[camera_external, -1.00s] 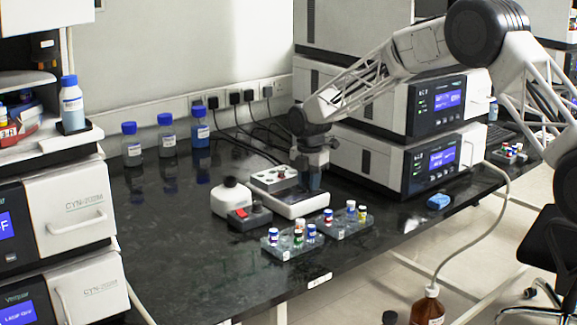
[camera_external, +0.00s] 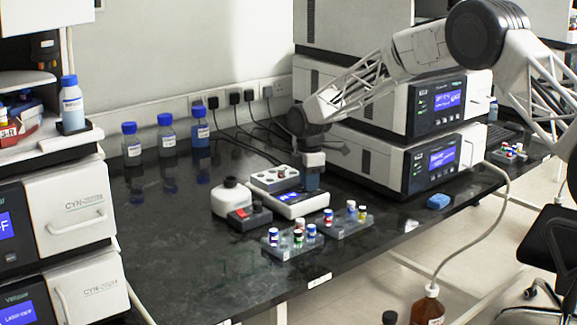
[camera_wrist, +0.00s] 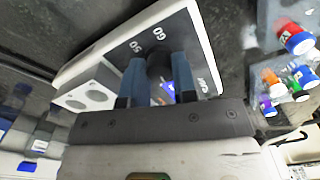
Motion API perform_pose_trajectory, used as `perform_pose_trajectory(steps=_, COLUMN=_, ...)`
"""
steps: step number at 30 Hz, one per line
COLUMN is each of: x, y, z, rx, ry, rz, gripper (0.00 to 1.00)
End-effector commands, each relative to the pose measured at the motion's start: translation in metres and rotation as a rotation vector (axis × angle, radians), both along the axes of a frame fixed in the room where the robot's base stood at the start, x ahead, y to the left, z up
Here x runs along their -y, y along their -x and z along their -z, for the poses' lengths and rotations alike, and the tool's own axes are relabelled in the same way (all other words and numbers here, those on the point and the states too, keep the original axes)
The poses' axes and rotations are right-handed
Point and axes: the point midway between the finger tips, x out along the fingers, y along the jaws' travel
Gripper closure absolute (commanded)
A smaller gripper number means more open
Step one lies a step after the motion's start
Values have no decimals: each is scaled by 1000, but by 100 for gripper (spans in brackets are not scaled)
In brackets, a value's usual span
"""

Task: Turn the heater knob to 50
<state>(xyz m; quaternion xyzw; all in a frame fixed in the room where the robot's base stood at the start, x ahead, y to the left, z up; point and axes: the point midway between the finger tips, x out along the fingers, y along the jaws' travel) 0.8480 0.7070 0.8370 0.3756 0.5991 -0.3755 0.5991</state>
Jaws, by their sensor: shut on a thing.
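The heater is a white, low device (camera_external: 303,206) on the dark bench, with a lit blue display (camera_external: 287,197) on its front. The black heater knob (camera_wrist: 160,64) stands between my gripper's blue fingers. My gripper (camera_wrist: 156,80) is shut on it from both sides; it also shows over the heater's right end in the external view (camera_external: 311,184). The fingers and gripper body hide part of the dial, and I cannot tell where the knob points.
Vial racks (camera_external: 291,241) (camera_external: 349,224) lie in front. Stacked instruments (camera_external: 400,160) stand close on the right.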

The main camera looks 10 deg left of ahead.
Motion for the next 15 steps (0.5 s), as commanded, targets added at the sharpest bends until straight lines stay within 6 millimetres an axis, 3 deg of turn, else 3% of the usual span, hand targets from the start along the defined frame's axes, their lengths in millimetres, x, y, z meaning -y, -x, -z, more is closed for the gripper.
perform_pose_trajectory(steps=15, x=1, y=-1, z=0, rx=-1, ry=1, rz=491, gripper=98)
